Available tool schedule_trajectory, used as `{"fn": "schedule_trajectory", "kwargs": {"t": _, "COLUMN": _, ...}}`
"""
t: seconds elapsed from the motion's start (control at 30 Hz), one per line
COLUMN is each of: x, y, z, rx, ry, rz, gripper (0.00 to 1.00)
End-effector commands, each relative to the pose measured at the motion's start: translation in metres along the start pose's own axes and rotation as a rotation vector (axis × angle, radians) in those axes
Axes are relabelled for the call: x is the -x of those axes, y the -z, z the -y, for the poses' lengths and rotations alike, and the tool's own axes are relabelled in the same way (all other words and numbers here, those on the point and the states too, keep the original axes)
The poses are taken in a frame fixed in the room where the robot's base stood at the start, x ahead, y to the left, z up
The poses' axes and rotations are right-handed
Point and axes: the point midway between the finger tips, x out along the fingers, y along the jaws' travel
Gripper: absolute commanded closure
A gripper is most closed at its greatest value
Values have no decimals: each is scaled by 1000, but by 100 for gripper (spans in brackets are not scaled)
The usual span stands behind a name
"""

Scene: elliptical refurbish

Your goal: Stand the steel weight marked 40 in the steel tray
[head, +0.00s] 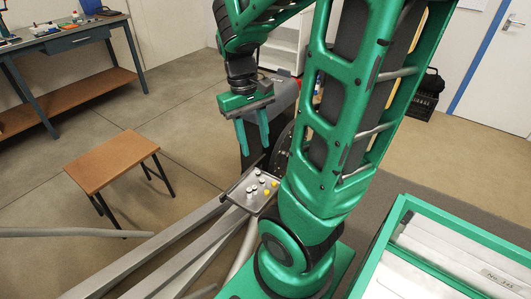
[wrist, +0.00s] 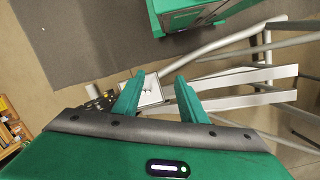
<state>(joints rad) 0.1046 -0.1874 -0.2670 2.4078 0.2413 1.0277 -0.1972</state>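My gripper (head: 252,131) hangs with its two green fingers pointing down, apart and with nothing between them. In the wrist view its fingers (wrist: 157,98) are also spread. A small grey metal tray (head: 240,191) sits on the elliptical machine, below my gripper in the head view. No number can be read on any piece, so I cannot tell which is the weight marked 40. In the wrist view a pale square surface (wrist: 150,90) shows between the fingers, partly hidden by them.
Long grey rails (head: 175,245) of the machine run to the lower left. A wooden stool (head: 112,158) stands left, and a workbench (head: 60,42) with tools stands behind it. A green-framed cabinet (head: 395,215) is at the lower right. Floor between stool and machine is clear.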

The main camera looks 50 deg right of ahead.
Motion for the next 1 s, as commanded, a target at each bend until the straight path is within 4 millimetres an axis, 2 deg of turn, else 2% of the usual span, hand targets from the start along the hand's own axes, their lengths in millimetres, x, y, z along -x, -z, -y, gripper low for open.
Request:
{"fn": "schedule_trajectory", "kwargs": {"t": 0.03, "x": 4, "y": -14, "z": 0, "rx": -26, "ry": 17, "rz": -23, "gripper": 62}}
{"fn": "schedule_trajectory", "kwargs": {"t": 0.2, "x": 8, "y": -54, "z": 5, "rx": -113, "ry": 64, "rz": -76, "gripper": 62}}
{"fn": "schedule_trajectory", "kwargs": {"t": 0.33, "x": 7, "y": -74, "z": 8, "rx": -159, "ry": 87, "rz": -105, "gripper": 62}}
{"fn": "schedule_trajectory", "kwargs": {"t": 0.4, "x": 7, "y": -77, "z": 2, "rx": -175, "ry": 94, "rz": -114, "gripper": 62}}
{"fn": "schedule_trajectory", "kwargs": {"t": 0.53, "x": 6, "y": -83, "z": 2, "rx": -189, "ry": 100, "rz": -120, "gripper": 62}}
{"fn": "schedule_trajectory", "kwargs": {"t": 1.0, "x": 6, "y": -83, "z": 2, "rx": -188, "ry": 100, "rz": -120, "gripper": 62}}
